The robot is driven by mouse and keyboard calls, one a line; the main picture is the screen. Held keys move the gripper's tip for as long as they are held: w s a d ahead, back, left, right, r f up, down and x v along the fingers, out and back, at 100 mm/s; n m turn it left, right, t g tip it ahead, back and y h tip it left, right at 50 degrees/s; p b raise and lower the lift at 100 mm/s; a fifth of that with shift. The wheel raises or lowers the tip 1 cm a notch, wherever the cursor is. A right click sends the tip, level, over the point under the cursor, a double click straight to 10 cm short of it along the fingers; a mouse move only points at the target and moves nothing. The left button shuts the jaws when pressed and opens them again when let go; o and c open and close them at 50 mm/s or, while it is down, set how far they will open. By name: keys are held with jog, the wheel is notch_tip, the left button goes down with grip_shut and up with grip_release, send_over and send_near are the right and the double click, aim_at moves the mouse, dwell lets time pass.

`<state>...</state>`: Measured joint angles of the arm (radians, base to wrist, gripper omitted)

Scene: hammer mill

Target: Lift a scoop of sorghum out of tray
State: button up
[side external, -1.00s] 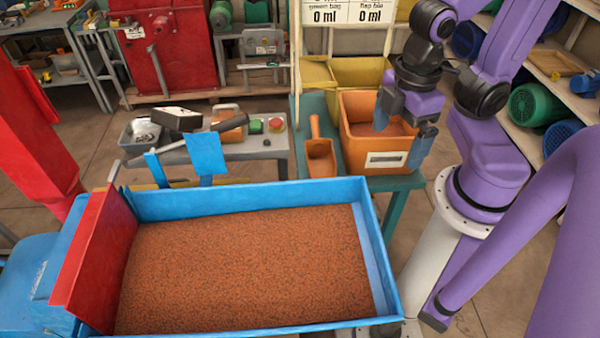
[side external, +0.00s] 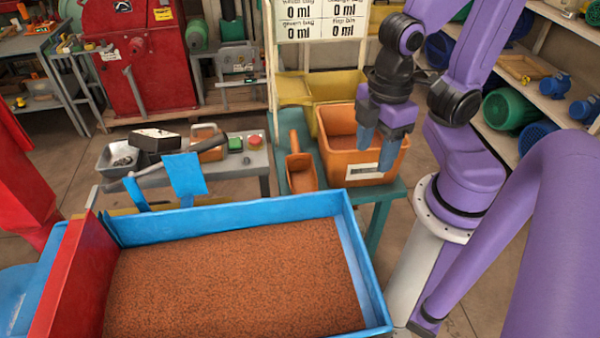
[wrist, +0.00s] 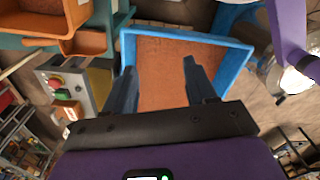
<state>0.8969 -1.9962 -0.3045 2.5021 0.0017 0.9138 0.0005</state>
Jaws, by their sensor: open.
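A large blue tray (side external: 230,212) holds a wide bed of reddish-brown sorghum (side external: 230,280). It also shows in the wrist view (wrist: 240,54), beyond my fingers. An orange scoop (side external: 301,170) stands on the green table, its handle pointing up and back, just left of an orange bin. The orange bin (side external: 338,157) has a pale label on its front and brownish contents. My gripper (side external: 375,160) is open and empty, its fingers pointing down in front of or above the bin's right part; I cannot tell their exact depth. The wrist view shows the parted fingers (wrist: 158,68) with nothing between them.
A grey bench (side external: 235,165) behind the blue tray carries a button box (side external: 245,143), a metal pan and a dark block. A yellow bin (side external: 340,88) stands behind the orange one. A red panel (side external: 70,275) closes the tray's left end. Shelves with motors stand at the right.

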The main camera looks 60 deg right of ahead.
jog(key=w+d+f+n+t+h, duration=0.2)
jog(key=w+d+f+n+h, duration=0.15)
jog(key=w, duration=0.35)
jog(key=w+d+f+n+t+h, duration=0.2)
jog(key=w+d+f+n+h, duration=0.15)
jog(key=w, duration=0.35)
jog(key=w+d+f+n+t+h, duration=0.2)
jog(key=w+f+n+h, duration=0.15)
jog(key=w, duration=0.25)
jog(key=w+d+f+n+t, duration=0.1)
jog(key=w+f+n+t, duration=0.1)
jog(key=w+f+n, duration=0.25)
send_near(296, 149)
jog(key=shift+w+d+f+h, duration=0.35)
jog(key=shift+w+d+f, duration=0.2)
jog(key=shift+w+d, duration=0.25)
jog(key=shift+d+f, duration=0.15)
jog(key=shift+f, duration=0.15)
jog(key=shift+x, duration=3.55)
jog(key=shift+w+r, duration=0.1)
grip_shut()
